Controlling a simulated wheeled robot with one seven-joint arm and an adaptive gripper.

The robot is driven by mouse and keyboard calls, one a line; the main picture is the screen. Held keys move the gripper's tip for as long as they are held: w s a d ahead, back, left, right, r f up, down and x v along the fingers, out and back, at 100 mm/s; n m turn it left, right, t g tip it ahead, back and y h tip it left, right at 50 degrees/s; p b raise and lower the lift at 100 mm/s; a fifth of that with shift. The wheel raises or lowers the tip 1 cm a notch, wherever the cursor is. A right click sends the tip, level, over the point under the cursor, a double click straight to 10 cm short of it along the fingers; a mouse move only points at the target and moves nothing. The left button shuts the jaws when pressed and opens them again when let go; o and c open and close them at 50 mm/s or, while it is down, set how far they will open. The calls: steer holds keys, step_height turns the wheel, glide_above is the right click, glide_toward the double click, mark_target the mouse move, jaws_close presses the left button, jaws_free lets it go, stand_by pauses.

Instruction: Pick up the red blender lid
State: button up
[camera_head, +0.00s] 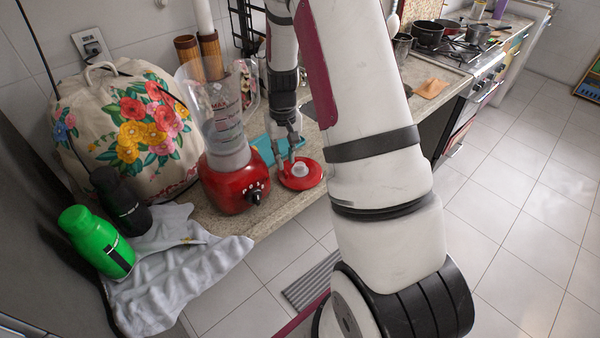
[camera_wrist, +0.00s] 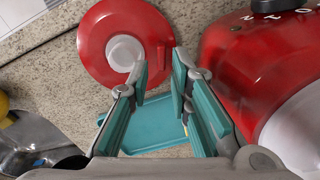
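The red blender lid (camera_head: 300,174) lies on the granite counter at the right of the red blender (camera_head: 236,186). It is a red disc with a pale round cap in its middle. In the wrist view the lid (camera_wrist: 124,44) is ahead of the fingertips, and one finger overlaps its lower edge. My gripper (camera_head: 287,154) points down over the counter, just behind the lid. In the wrist view my gripper (camera_wrist: 164,68) is open, its teal finger pads apart with nothing between them. Contact with the lid cannot be told.
A teal board (camera_wrist: 150,122) lies on the counter under the fingers. The blender base (camera_wrist: 250,75) stands close at the right in the wrist view. A green bottle (camera_head: 97,241), a dark bottle (camera_head: 120,201), a grey cloth (camera_head: 170,270) and a flowered bag (camera_head: 120,130) are at left.

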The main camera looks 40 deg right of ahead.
mark_target(285, 171)
steer(key=shift+a+f+p, duration=0.1)
steer(key=shift+f+p, duration=0.45)
steer(key=shift+f, duration=1.8)
jaws_close()
steer(key=shift+r, duration=0.15)
